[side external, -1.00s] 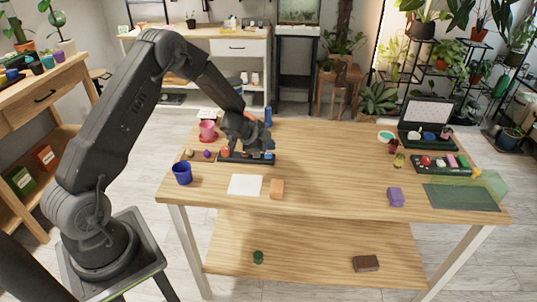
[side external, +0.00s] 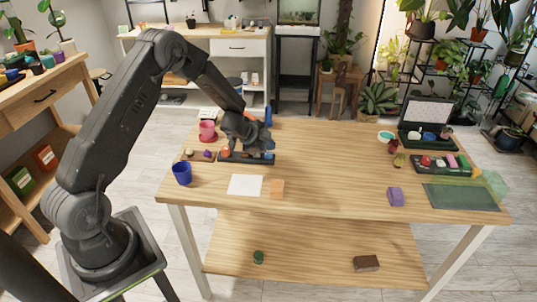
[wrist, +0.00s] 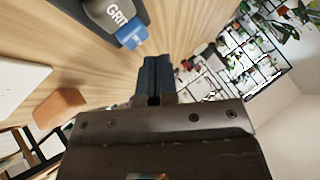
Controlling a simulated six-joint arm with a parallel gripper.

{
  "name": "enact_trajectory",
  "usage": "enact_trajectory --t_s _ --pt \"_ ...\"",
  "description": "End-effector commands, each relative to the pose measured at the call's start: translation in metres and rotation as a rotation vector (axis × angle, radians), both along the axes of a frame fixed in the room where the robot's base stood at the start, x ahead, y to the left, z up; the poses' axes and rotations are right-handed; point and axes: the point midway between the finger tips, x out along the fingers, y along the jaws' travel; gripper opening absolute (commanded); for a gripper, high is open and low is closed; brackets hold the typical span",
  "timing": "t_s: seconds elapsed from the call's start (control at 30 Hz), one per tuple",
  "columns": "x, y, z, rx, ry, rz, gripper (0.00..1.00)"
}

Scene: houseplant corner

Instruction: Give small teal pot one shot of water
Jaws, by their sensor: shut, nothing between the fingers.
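My gripper (side external: 262,140) is above the back left of the wooden table, just over a dark tray (side external: 236,158). In the wrist view its dark fingers (wrist: 155,75) are together with nothing between them. A grey container marked "GRIT" with a blue end (wrist: 130,35) lies in the tray, left of the fingers and apart from them. A small teal pot-like item (side external: 47,62) stands on the left shelf; it is too small to tell for sure whether it is the teal pot. A blue upright item (side external: 268,116) behind my gripper is partly hidden, and I cannot tell if it holds water.
A blue cup (side external: 182,173), a pink pot (side external: 208,130), white paper (side external: 245,185) and an orange block (side external: 277,189) are nearby. A purple block (side external: 396,196), an open black case (side external: 424,125) and a green mat (side external: 460,198) are at the right. The table's middle is clear.

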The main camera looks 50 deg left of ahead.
Motion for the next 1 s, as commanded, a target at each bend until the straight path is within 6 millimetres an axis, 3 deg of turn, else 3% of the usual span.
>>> enact_trajectory --t_s 1.0 --pt "0.0 0.0001 -0.0088 0.0 0.0 0.0 0.0"
